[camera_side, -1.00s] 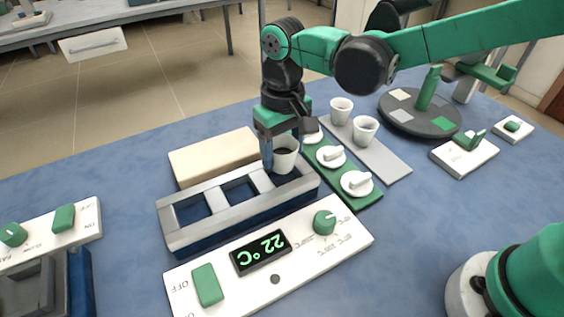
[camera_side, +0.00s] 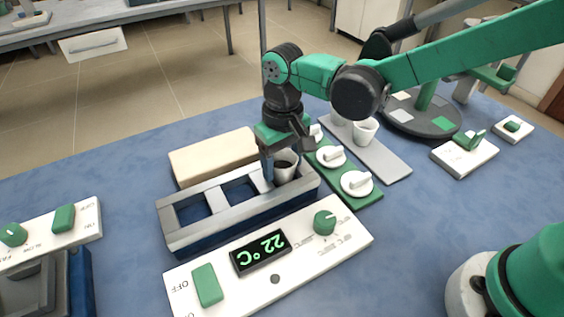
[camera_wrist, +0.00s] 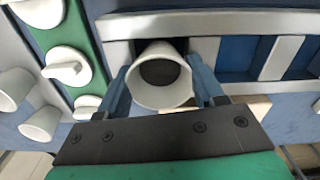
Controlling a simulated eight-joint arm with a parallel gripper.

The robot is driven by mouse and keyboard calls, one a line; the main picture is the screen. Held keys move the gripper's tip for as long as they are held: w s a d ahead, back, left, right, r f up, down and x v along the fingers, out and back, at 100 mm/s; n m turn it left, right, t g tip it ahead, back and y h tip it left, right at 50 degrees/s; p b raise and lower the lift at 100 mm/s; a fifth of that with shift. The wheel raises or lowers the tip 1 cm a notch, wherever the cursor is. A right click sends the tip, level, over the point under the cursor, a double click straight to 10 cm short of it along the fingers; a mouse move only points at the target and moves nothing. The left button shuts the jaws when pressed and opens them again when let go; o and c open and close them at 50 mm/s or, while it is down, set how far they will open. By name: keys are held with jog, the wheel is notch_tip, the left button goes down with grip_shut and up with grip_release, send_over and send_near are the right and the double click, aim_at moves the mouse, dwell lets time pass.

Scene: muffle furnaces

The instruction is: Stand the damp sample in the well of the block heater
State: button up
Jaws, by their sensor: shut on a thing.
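The sample is a white cup with dark contents (camera_side: 286,164). It also shows in the wrist view (camera_wrist: 160,78), upright between the two blue fingers. My gripper (camera_side: 280,165) is shut on this cup, at the right-hand well of the block heater (camera_side: 182,238). The cup's lower part is hidden by the well's frame, so it sits at least partly inside; whether it touches the bottom cannot be told. The heater has a grey frame, a blue body, and a white panel with a display reading 22 °C (camera_side: 261,252). Its other two wells are empty.
A green strip with white lids (camera_side: 357,184) lies close right of the heater. A grey mat (camera_side: 391,167) behind it holds white cups (camera_side: 365,131). A beige block (camera_side: 205,156) stands behind the heater. A round dark turntable (camera_side: 447,122) is at back right.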

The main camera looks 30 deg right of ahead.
jog(key=o, duration=1.3)
jog(key=shift+f, duration=0.1)
jog(key=shift+o, duration=0.4)
notch_tip(320, 180, up, 8)
jog(key=s+d+t, duration=0.3)
jog(key=s+d, duration=0.1)
jog(key=d, duration=0.3)
jog(key=s+d+m+t, duration=0.1)
jog(key=s+d+t, duration=0.2)
jog(key=d, duration=0.5)
jog(key=shift+s+r+m+t, duration=0.3)
jog(key=shift+s+t, duration=0.1)
jog(key=shift+t, duration=0.2)
